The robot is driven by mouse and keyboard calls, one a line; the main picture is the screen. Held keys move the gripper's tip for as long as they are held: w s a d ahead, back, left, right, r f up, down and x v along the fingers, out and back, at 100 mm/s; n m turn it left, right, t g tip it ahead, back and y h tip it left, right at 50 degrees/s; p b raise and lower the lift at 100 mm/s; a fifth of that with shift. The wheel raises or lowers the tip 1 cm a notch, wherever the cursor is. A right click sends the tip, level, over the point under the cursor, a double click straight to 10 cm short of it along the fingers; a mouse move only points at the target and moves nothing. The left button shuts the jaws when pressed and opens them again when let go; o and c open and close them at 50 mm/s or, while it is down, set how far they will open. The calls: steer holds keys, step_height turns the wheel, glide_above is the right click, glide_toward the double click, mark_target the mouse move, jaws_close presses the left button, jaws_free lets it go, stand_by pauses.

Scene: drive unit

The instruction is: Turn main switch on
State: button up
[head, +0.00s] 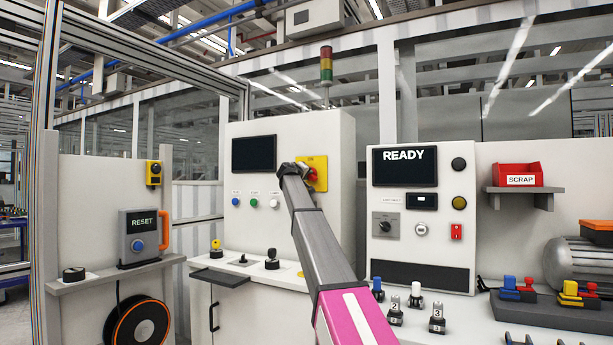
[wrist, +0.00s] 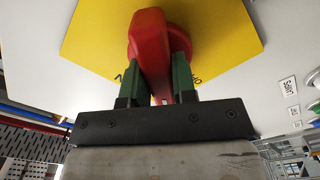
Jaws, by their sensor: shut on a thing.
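The main switch is a red rotary handle (wrist: 148,50) on a yellow plate (wrist: 222,40), mounted on the front of a white cabinet. In the head view the yellow plate (head: 318,172) shows at the cabinet's upper right, and my arm hides part of the red handle. In the wrist view my gripper (wrist: 160,75) has its two green fingers on either side of the red handle and is shut on it. The lettering on the plate is mostly hidden by the fingers and handle, so the switch position cannot be read clearly.
The cabinet (head: 240,200) has a dark screen (head: 254,153) and push buttons left of my arm. A panel on the right has a display (head: 405,167) reading READY. A RESET box (head: 139,237) stands at left. A red SCRAP bin (head: 517,175) sits on a shelf.

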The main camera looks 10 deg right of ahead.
steer(key=m, duration=0.5)
steer(key=shift+m, duration=0.3)
steer(key=m, duration=0.4)
steer(key=shift+m, duration=0.4)
steer(key=o, duration=0.9)
steer(key=v, duration=1)
steer(key=shift+s+a, duration=0.2)
steer(key=shift+s, duration=0.1)
